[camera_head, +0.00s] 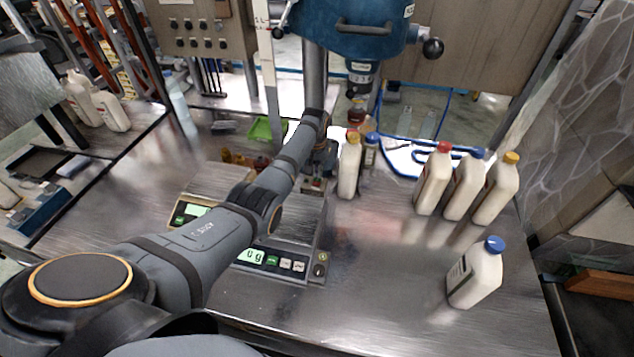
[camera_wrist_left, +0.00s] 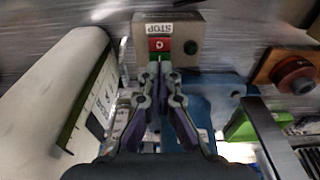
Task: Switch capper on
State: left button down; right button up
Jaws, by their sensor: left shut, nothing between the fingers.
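The capper is probably the blue machine (camera_head: 350,35) with a handle and black knob at the top of the head view. My right gripper is out of view.
A white bottle (camera_wrist_left: 55,85) stands close left of the fingers in the left wrist view. A scale (camera_head: 290,264) lies under my left arm. Several capped bottles (camera_head: 432,182) stand on the right of the metal table (camera_head: 380,280); its front middle is clear.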

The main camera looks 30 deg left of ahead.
pick_arm(q)
jog(key=shift+f+b, duration=0.45)
jog(key=shift+f, duration=0.3)
